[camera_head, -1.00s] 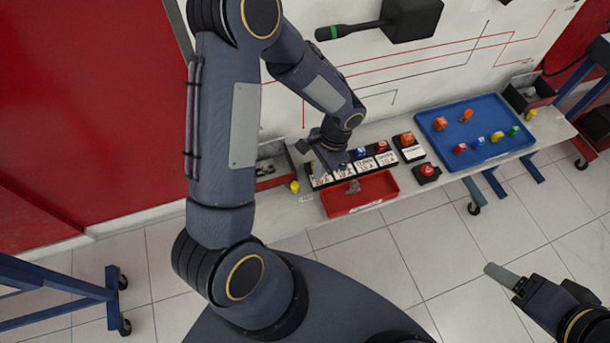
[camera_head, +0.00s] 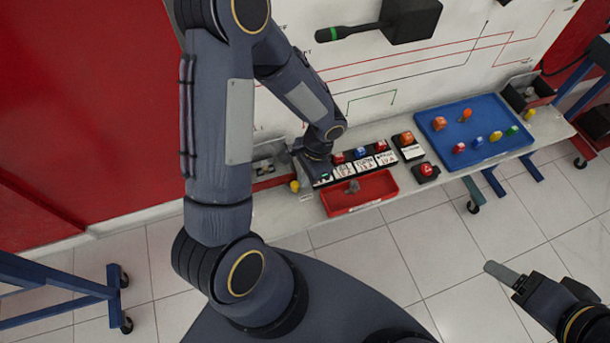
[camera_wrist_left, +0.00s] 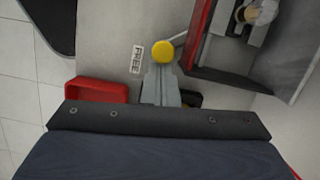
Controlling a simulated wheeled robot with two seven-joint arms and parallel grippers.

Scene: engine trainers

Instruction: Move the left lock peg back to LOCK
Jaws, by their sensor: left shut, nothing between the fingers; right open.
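The left lock peg has a yellow knob (camera_head: 294,186), seen at the left end of the bench. It also shows in the left wrist view (camera_wrist_left: 162,51), beside a FREE label (camera_wrist_left: 137,60). My left gripper (camera_wrist_left: 161,70) is shut and empty, its grey fingers pointing at the knob; whether they touch it I cannot tell. In the head view the left fingers are hidden behind my wrist, just above and right of the knob. The LOCK mark is not readable in either view. My right gripper (camera_head: 490,267) is open and empty over the floor at the right, away from the bench.
A red tray (camera_head: 326,209) sits at the bench's front edge, near the peg. Labelled blocks with coloured knobs (camera_head: 361,152) stand behind it. A dark bin (camera_wrist_left: 215,83) lies beside the peg. A blue tray (camera_head: 430,133) with several small parts is further right.

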